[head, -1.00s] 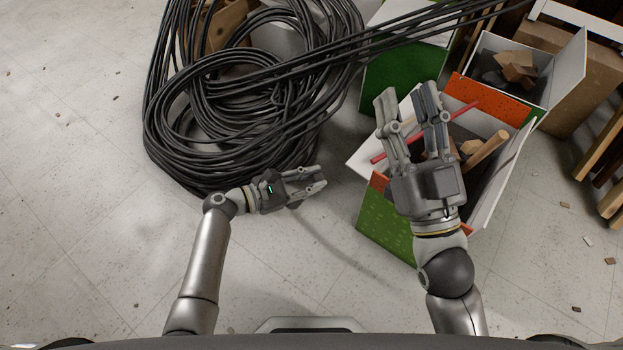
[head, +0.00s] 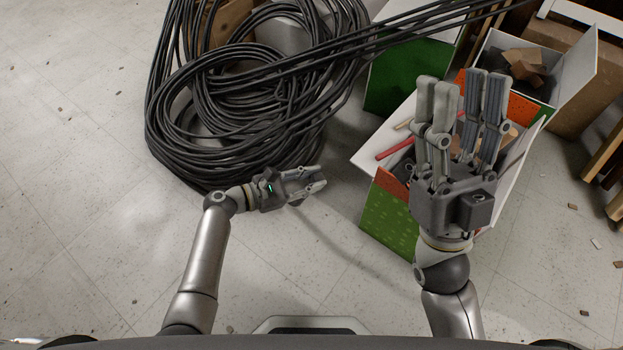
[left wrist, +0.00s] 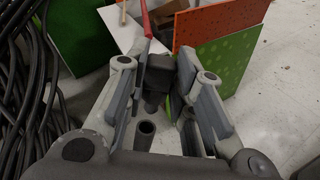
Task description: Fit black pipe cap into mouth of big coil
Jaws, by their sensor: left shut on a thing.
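The big coil of black hose (head: 185,155) lies on the floor at the upper left of the head view, its loops stacked around an opening. My left gripper (head: 320,180) is beside the coil's lower right edge, pointing right, away from it. In the left wrist view its fingers (left wrist: 157,85) are shut on a dark, blocky piece, which looks like the black pipe cap (left wrist: 157,72). The cap is hard to make out in the head view. My right gripper (head: 463,95) is over the open box, its fingers spread wide, with nothing seen held.
An open green and orange box (head: 392,222) with wooden pieces and a red stick (head: 400,146) stands under my right gripper. Another box (head: 577,70) holds scraps at the upper right. Hose strands (head: 430,28) run across the top.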

